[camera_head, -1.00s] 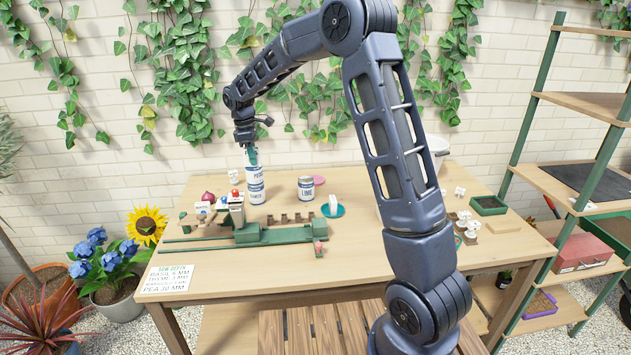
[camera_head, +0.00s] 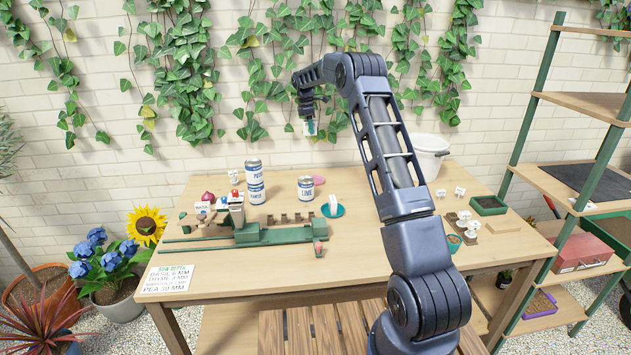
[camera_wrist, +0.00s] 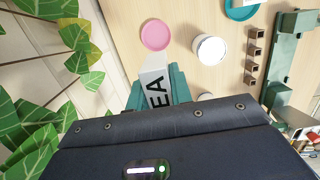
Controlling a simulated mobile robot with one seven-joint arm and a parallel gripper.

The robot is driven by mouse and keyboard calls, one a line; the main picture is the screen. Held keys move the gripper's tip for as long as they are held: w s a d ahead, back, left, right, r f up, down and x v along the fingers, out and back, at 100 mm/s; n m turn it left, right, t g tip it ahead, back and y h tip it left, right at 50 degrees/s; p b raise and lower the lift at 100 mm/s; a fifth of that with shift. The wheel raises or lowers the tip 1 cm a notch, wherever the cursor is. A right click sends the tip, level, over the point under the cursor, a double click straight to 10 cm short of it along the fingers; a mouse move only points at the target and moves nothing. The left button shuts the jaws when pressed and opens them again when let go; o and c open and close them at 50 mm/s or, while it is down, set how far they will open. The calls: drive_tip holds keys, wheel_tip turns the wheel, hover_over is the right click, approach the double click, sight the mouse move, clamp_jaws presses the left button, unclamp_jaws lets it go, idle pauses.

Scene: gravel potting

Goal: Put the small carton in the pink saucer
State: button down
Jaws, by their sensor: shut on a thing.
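The small carton is white with dark letters "EA" showing in the wrist view (camera_wrist: 155,82); it also shows in the head view (camera_head: 310,128). My gripper (camera_head: 309,122) is shut on it, with a teal finger on each side, and holds it well above the table. The pink saucer (camera_wrist: 155,35) lies flat and empty on the table, ahead of the carton in the wrist view. In the head view, the saucer (camera_head: 319,180) is partly hidden behind the LIME tin.
The LIME tin (camera_head: 305,190) stands right by the saucer. Two stacked tins (camera_head: 254,182) stand to the left. A teal saucer (camera_head: 340,211) holding a white item and a green bench fixture (camera_head: 250,236) are nearer. A white bucket (camera_head: 430,150) stands at the back right.

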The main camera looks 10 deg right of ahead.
drive_tip(key=w+d, duration=0.2)
drive_tip(key=d, duration=0.1)
hover_over(317, 181)
wheel_tip(317, 181, down, 5)
drive_tip(key=f, duration=2)
drive_tip(key=shift+s+a+f, duration=0.15)
drive_tip(key=shift+a, duration=0.1)
drive_tip(key=shift+f, duration=0.15)
drive_tip(key=c, duration=1.3)
unclamp_jaws()
drive_tip(key=shift+o, duration=0.2)
